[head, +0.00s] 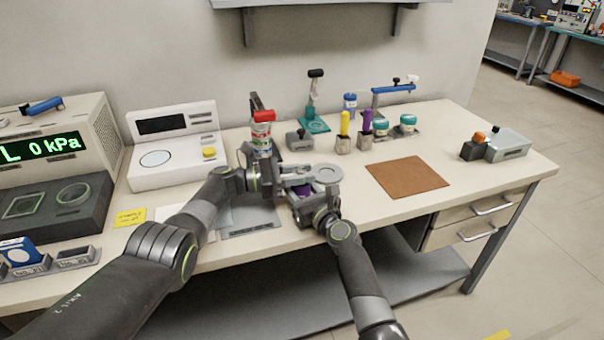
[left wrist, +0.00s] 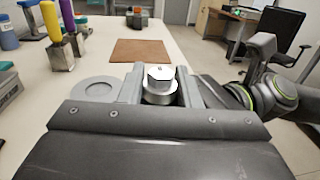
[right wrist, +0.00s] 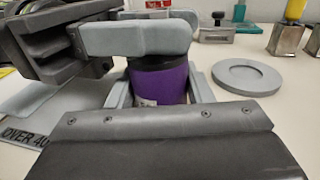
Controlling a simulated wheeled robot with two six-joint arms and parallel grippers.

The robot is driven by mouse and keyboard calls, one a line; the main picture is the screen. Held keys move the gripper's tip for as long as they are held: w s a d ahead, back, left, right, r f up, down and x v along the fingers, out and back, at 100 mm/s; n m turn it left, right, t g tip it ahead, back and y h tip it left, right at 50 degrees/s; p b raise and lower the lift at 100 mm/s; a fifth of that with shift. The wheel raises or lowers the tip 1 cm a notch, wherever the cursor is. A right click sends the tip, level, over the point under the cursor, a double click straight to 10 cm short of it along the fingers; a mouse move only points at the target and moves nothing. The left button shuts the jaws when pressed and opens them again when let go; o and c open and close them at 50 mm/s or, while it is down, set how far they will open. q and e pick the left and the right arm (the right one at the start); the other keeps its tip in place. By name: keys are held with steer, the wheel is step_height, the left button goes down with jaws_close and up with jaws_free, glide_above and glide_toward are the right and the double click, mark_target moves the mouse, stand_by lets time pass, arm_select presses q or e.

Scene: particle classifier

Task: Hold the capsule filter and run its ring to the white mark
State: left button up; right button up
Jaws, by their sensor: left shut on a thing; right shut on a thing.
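The capsule filter has a purple body (right wrist: 160,84), upright between the fingers of my right gripper (right wrist: 160,95), which is shut on it. The body shows only as a small purple patch in the head view (head: 304,190). My left gripper (left wrist: 160,90) is shut around the filter's upper part, where a grey ring (left wrist: 159,95) sits below a white faceted top (left wrist: 160,73). In the right wrist view a left finger (right wrist: 138,38) crosses above the purple body and hides the top. I cannot make out the white mark. Both grippers are over the table's front.
A round grey recessed disc (head: 327,174) lies just beyond the grippers. A brown mat (head: 408,177) lies to the right with free table around it. A red-capped container (head: 262,132) stands behind my left gripper. Small tools stand at the back; a white instrument (head: 174,147) is at left.

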arm_select(q)
steer(key=shift+w+a, duration=0.1)
steer(key=shift+a, duration=0.05)
steer(key=o, duration=1)
steer(key=shift+c, duration=0.2)
steer(key=shift+a, duration=0.1)
steer(key=a, duration=0.3)
steer(key=s+a, duration=0.1)
steer(key=a, duration=0.3)
steer(key=s+a, duration=0.1)
steer(key=a, duration=0.3)
steer(key=shift+s+a, duration=0.25)
